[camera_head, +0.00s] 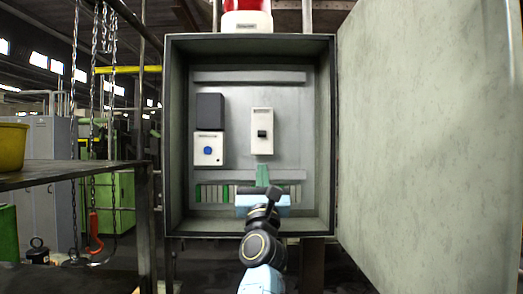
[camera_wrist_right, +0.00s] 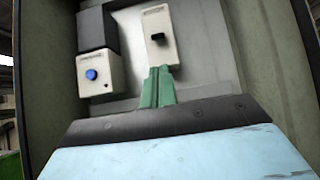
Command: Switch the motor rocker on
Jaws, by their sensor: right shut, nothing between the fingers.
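The open cabinet (camera_head: 178,130) stands straight ahead. In it a white switch unit (camera_head: 262,145) with a small black rocker (camera_head: 262,133) is mounted on the grey back panel, right of the middle. My right gripper (camera_head: 262,168) is shut and empty, its green fingertips just below the white unit. In the right wrist view the shut green fingers (camera_wrist_right: 157,72) point up at the lower edge of the unit, with the black rocker (camera_wrist_right: 158,38) above them. I cannot tell whether the tips touch the unit. My left gripper is not in view.
Left of the switch sits a white box with a blue round knob (camera_head: 208,150), below a dark grey box (camera_head: 210,111). A row of terminals (camera_head: 215,193) runs along the panel bottom. The cabinet door (camera_head: 430,130) stands open at right. A shelf (camera_head: 70,172) with a yellow bin (camera_head: 12,147) is at left.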

